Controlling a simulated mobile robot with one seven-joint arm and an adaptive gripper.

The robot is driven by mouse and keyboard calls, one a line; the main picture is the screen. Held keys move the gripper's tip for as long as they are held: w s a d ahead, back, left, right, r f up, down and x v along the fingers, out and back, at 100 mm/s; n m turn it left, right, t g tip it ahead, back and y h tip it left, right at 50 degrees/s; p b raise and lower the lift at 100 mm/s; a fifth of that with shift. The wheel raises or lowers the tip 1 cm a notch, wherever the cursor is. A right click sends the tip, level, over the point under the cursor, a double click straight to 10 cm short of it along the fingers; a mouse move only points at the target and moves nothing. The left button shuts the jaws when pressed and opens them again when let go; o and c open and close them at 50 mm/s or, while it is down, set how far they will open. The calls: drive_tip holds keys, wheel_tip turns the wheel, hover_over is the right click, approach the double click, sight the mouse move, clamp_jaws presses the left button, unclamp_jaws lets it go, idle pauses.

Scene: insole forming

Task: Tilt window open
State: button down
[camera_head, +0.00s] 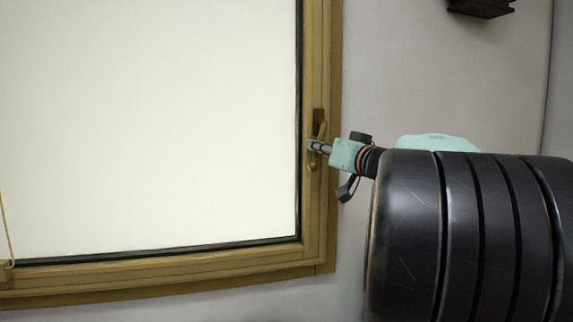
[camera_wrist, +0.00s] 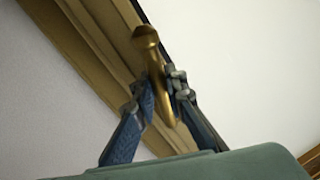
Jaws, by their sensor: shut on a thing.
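The window (camera_head: 150,120) has a pale pane in a wooden frame (camera_head: 318,60) and looks closed in the head view. Its brass handle (camera_head: 312,163) sits on the right side of the frame, partly hidden by my gripper (camera_head: 314,147). In the wrist view the handle (camera_wrist: 147,42) runs between the two fingers of my gripper (camera_wrist: 163,85). The fingers are shut on its grip, and the curved end shows past them. In the head view the handle looks close to upright.
A dark box-like fixture (camera_head: 481,7) is on the grey wall (camera_head: 430,80) at the upper right. A thin cord (camera_head: 5,225) hangs by the frame at the lower left. The wall around my gripper is bare.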

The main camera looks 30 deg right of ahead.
sight(303, 133)
drive_tip(key=a+m+b, duration=0.1)
drive_tip(key=m+b, duration=0.1)
drive_tip(key=a+m+b, duration=0.1)
drive_tip(key=b, duration=0.2)
drive_tip(key=shift+w+r+m+t, duration=0.2)
drive_tip(key=shift+m+t, duration=0.1)
drive_tip(key=shift+m, duration=0.1)
drive_tip(key=m+b, duration=0.1)
drive_tip(key=a+r+m+b, duration=0.1)
drive_tip(key=m+h+b, duration=0.1)
drive_tip(key=m, duration=0.1)
drive_tip(key=shift+w+a+r+b, duration=0.15)
drive_tip(key=shift+r+b, duration=0.1)
drive_tip(key=shift+b, duration=0.15)
drive_tip(key=shift+w+a+r+m+h+b, duration=0.15)
drive_tip(key=shift+r+m+h, duration=0.4)
drive_tip(key=shift+m, duration=0.9)
drive_tip(key=shift+s+a+r+m+h+b, duration=0.1)
drive_tip(key=shift+a+r+m+h+b, duration=0.15)
drive_tip(key=shift+r+m, duration=0.85)
drive_tip(key=shift+w+a+r+m+h+b, duration=0.1)
drive_tip(key=shift+a+r+m+h+b, duration=0.3)
drive_tip(key=shift+m, duration=1.35)
drive_tip(key=shift+d+f, duration=0.1)
drive_tip(key=shift+d, duration=0.15)
